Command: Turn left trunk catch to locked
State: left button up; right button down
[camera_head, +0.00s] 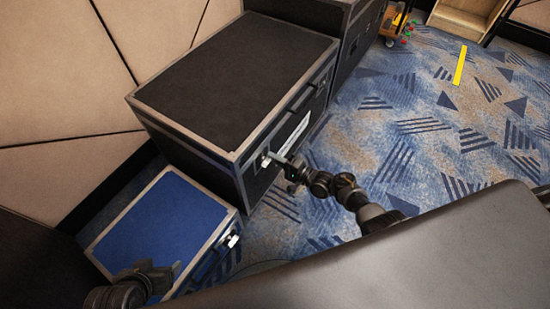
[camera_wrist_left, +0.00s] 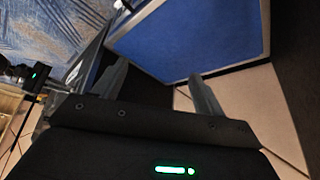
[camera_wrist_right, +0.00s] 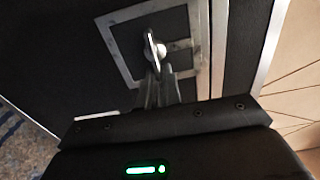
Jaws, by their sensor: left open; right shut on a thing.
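A black trunk (camera_head: 235,75) with metal edges stands at the upper middle of the head view. A small silver catch (camera_head: 265,160) is on its front, near the left corner. The catch also shows in the right wrist view (camera_wrist_right: 153,46), on a metal plate, with its lever tilted. My right gripper (camera_head: 274,161) is shut on the catch, its fingertips together at the lever's lower end (camera_wrist_right: 157,75). My left gripper (camera_head: 168,274) is open and empty over the front edge of a blue case; its spread fingers show in the left wrist view (camera_wrist_left: 158,85).
The blue case (camera_head: 160,222) has its own silver latch (camera_head: 232,240) and stands left of the trunk. Another black case (camera_head: 355,50) stands behind. Padded wall panels (camera_head: 60,80) close off the left. Patterned carpet (camera_head: 430,130) is free on the right.

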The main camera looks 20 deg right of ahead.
jog(key=c, duration=1.6)
grip_release()
pick_arm(q)
jog(key=shift+s+a+f+g+y+p, duration=0.1)
jog(key=shift+s+a+f+g+p, duration=0.2)
jog(key=shift+f, duration=0.2)
jog(key=shift+s+a+f+g+y+p, duration=0.1)
jog(key=shift+s+a+f+g+p, duration=0.1)
jog(key=shift+s+f+g+p, duration=0.25)
jog(key=shift+s+a+f+g+y+p, duration=0.1)
jog(key=shift+s+a+f+g+p, duration=0.2)
jog(key=shift+f, duration=0.25)
pick_arm(e)
jog(key=shift+v, duration=5.45)
pick_arm(q)
jog(key=shift+s, duration=0.1)
pick_arm(e)
jog(key=shift+s+a+f, duration=0.1)
